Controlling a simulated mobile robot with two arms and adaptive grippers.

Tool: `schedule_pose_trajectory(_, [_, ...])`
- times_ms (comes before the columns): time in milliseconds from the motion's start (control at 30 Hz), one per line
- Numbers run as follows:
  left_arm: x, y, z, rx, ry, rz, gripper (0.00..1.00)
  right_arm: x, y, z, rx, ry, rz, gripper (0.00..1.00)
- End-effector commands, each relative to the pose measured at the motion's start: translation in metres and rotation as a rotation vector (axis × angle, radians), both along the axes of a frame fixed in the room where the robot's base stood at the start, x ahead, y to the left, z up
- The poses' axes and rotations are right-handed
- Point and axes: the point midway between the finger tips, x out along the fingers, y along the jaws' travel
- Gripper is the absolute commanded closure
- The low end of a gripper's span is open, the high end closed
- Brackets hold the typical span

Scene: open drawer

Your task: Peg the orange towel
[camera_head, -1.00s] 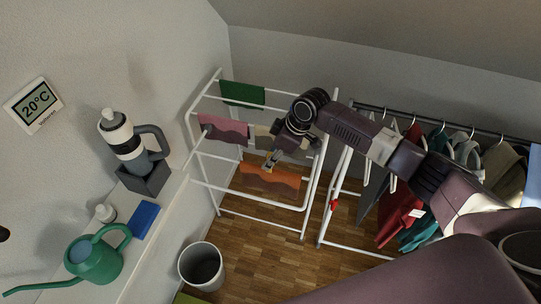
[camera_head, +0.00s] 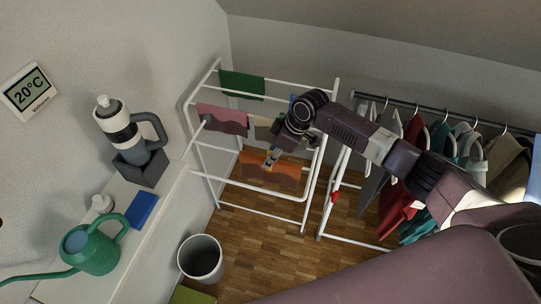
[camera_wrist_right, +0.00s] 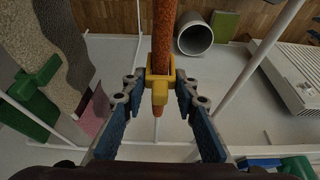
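The orange towel (camera_head: 285,173) hangs over a front rail of the white drying rack (camera_head: 262,214). In the right wrist view the towel (camera_wrist_right: 163,32) is seen edge-on as a narrow strip. A yellow peg (camera_wrist_right: 160,84) straddles that strip, with some orange showing beyond it. My right gripper (camera_head: 270,158) is at the towel's top edge. My left gripper is not in view.
Green (camera_head: 242,84), pink (camera_head: 222,119) and beige (camera_head: 262,129) towels hang on the rack nearby. A white bin (camera_head: 200,262) stands on the floor in front. A clothes rail (camera_head: 440,109) with hanging garments is to the right. A shelf with a green watering can (camera_head: 95,255) is left.

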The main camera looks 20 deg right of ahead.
Motion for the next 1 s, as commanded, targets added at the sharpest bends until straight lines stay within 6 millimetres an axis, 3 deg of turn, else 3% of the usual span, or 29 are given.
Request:
schedule_pose_trajectory(133, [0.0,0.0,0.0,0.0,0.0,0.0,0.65,0.0,0.0,0.0,0.0,0.0,0.0,0.55])
schedule_pose_trajectory(533, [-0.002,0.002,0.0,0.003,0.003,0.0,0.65,-0.001,-0.003,0.008,-0.001,-0.001,0.001,0.54])
schedule_pose_trajectory(1000, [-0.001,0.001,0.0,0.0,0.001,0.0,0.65,-0.02,-0.032,0.091,-0.001,-0.003,0.0,0.54])
